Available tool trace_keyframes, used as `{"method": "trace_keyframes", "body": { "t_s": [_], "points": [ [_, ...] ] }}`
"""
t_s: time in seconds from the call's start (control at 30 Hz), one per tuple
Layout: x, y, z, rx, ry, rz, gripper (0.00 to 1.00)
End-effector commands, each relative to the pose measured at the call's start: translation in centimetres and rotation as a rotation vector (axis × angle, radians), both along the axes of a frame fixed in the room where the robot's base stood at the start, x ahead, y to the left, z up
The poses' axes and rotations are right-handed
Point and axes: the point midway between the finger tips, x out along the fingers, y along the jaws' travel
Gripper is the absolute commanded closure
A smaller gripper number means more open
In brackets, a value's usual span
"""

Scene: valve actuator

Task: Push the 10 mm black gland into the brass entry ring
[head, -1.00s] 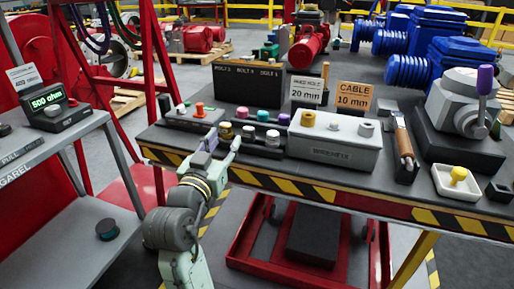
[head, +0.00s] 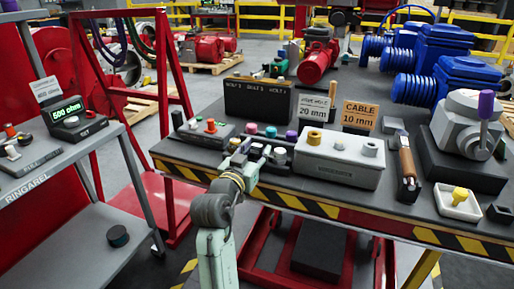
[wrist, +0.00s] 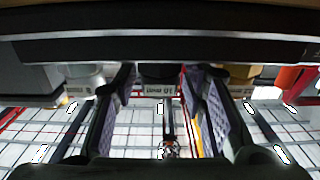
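The black gland (wrist: 160,76) sits in its holder, with a 10 mm label (wrist: 158,88) below it in the wrist view. My gripper (wrist: 160,112) is open, with one finger on each side of the black gland and gaps left and right. In the head view my gripper (head: 255,160) is at the small gland row at the bench's front edge, and mostly hides the black gland. The brass entry ring (head: 314,138) is on top of the grey box (head: 338,168), right of my gripper.
A white gland (wrist: 85,75) and a brass-coloured gland (wrist: 240,73) flank the black one closely. A grey ring (head: 370,148) is also on the box. Coloured caps (head: 270,131) stand behind the row.

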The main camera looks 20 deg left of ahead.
Motion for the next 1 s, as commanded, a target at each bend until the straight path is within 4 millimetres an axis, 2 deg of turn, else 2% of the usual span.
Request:
{"method": "trace_keyframes", "body": {
  "t_s": [0.1, 0.33, 0.9, 1.0],
  "points": [
    [0.83, -0.05, -0.03, 0.0, 0.002, 0.0, 0.62],
    [0.87, -0.06, -0.09, 0.0, 0.0, 0.0, 0.62],
    [0.84, -0.06, -0.08, 0.0, 0.001, 0.0, 1.0],
    [0.84, -0.06, -0.05, 0.0, 0.0, 0.0, 1.0]
  ]
}}
